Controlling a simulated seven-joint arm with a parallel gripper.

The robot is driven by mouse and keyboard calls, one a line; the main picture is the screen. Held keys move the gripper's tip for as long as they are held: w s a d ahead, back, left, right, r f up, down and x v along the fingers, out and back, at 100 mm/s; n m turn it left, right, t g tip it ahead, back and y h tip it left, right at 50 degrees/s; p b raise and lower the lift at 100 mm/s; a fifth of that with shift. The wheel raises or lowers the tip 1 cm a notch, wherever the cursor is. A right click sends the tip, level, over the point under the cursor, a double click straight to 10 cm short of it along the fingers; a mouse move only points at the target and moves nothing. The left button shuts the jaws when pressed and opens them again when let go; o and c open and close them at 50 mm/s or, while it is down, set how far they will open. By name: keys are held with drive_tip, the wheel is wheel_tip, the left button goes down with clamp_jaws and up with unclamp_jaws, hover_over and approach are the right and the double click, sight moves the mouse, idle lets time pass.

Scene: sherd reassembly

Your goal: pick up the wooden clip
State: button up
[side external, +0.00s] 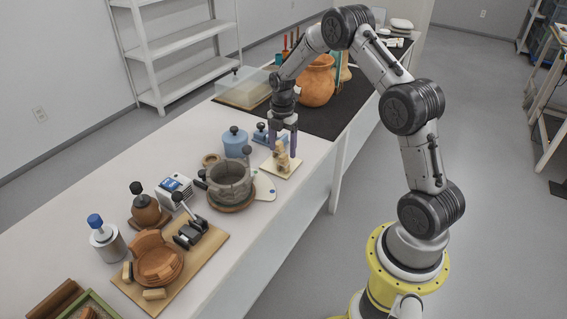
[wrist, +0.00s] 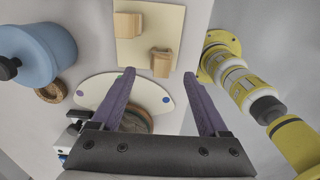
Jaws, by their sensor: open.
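Two pale wooden clips stand on a small cream board (wrist: 172,22) in the wrist view: one wooden clip (wrist: 127,26) at upper left and another wooden clip (wrist: 162,62) lower right. My gripper (wrist: 158,73) is open and empty, its two purple fingers spread wide. The lower right clip appears just beyond the gap between the fingertips. In the side view my gripper (side external: 284,152) points down over the cream board (side external: 271,167), with the clips (side external: 283,159) close to the fingertips and partly overlapped. Whether a finger touches them I cannot tell.
A grey pot (side external: 229,180) on a round brown base stands left of the cream board, beside a white palette (side external: 265,188). A blue lidded jar (side external: 235,143) stands behind. A wooden board (side external: 205,250) holds terracotta pieces. A large orange pot (side external: 316,85) stands farther back.

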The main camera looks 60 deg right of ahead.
sight(284, 156)
drive_tip(key=shift+s+d+f, duration=0.1)
drive_tip(key=shift+f, duration=3.1)
drive_tip(key=c, duration=0.9)
drive_tip(key=shift+r, duration=0.1)
